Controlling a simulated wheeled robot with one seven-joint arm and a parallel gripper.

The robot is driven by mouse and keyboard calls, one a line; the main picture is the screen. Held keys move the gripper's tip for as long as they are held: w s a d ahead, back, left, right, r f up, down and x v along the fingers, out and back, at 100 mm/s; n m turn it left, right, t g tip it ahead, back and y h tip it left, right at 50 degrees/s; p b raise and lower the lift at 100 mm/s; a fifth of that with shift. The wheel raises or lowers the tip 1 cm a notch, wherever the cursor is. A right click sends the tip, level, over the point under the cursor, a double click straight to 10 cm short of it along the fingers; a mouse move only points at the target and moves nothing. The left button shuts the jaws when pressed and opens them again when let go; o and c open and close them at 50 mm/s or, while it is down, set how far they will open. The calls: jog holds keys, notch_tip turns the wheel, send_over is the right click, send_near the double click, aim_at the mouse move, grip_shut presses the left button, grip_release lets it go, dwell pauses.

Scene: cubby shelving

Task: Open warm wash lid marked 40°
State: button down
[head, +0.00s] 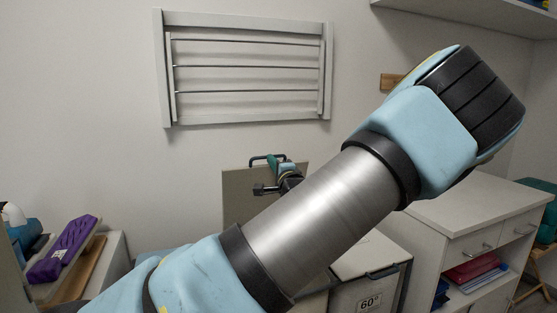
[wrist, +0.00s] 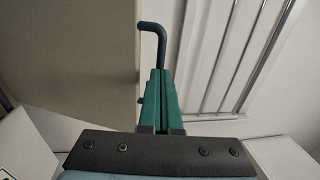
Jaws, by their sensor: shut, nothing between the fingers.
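A beige lid panel (head: 240,195) stands upright behind my arm, with a dark bar handle (head: 256,158) at its top edge. No 40° mark shows on the part I see, and my arm hides its lower part. My gripper (head: 272,161) is at the handle, partly hidden by my wrist. In the wrist view the green fingers (wrist: 161,74) are together with nothing between them. The bent handle (wrist: 155,27) shows just past their tips and runs down behind them. The panel (wrist: 80,60) fills the left there. I cannot tell whether the fingers touch the handle.
A box marked 60° (head: 369,302) with a closed lid stands right of the panel, partly behind my arm. A slatted wall rack (head: 248,75) hangs above. A white cabinet (head: 470,215) stands at right, and a purple item (head: 62,250) lies at left.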

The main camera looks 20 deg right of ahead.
jog(key=w, duration=0.1)
jog(key=w+r+p, duration=0.1)
jog(key=w+g+p, duration=0.1)
jog(key=shift+w+a+r, duration=0.15)
jog(key=shift+w+r, duration=0.05)
jog(key=shift+r, duration=0.2)
jog(key=shift+w+g+p, duration=0.4)
jog(key=shift+w+p, duration=0.2)
jog(key=shift+w, duration=0.2)
